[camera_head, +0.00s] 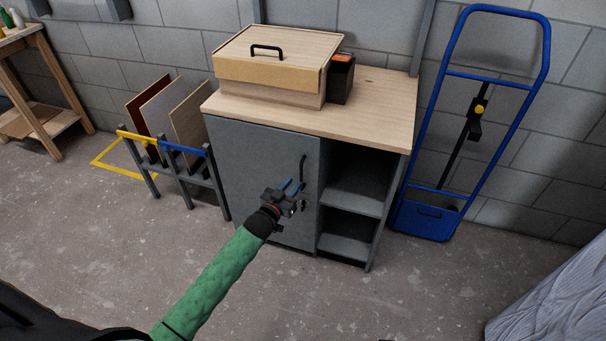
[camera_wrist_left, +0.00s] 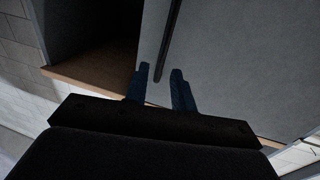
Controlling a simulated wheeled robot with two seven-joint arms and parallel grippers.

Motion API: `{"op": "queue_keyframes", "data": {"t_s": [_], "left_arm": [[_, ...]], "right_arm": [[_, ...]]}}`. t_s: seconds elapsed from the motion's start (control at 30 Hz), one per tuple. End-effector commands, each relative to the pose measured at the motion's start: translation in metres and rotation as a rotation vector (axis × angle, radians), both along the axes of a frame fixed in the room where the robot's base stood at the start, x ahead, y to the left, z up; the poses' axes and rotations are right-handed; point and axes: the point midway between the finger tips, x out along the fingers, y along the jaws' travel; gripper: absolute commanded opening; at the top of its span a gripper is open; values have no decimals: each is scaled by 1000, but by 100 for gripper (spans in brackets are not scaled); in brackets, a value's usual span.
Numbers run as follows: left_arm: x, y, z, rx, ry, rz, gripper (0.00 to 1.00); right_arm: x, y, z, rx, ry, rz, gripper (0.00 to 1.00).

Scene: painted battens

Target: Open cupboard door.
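The grey cupboard (camera_head: 262,185) stands against the wall, its door (camera_head: 250,165) shut flush with the front. A black vertical bar handle (camera_head: 303,170) sits near the door's right edge. My left gripper (camera_head: 293,185) is in front of the door at the handle's lower part. In the left wrist view, the blue fingers (camera_wrist_left: 160,72) are apart, and the end of the dark handle (camera_wrist_left: 169,40) shows between their tips. I cannot tell whether they touch it. The grey door (camera_wrist_left: 235,65) fills the right of that view. My right gripper is not in view.
Open shelves (camera_head: 352,190) lie right of the door. A wooden box (camera_head: 270,85) and a dark container (camera_head: 341,78) stand on top. A panel rack (camera_head: 180,160) is close at left, a blue hand truck (camera_head: 425,220) at right. The floor in front is clear.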

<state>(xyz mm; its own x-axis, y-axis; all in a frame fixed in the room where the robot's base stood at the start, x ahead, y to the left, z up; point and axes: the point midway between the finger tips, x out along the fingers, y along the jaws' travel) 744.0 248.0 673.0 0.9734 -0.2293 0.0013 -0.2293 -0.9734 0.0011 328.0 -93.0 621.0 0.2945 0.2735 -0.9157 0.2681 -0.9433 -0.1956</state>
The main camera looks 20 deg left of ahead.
Motion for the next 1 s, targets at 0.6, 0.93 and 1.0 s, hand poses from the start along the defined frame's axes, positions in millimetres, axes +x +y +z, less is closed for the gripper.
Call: {"op": "queue_keyframes", "data": {"t_s": [0.6, 0.93, 1.0], "left_arm": [[66, -15, 1, 1, 1, 1, 25], [68, -16, 0, 2, 1, 1, 23], [68, -16, 0, 2, 1, 1, 9]], "right_arm": [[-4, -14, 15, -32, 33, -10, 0], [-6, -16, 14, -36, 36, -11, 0], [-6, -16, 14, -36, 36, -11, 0]]}}
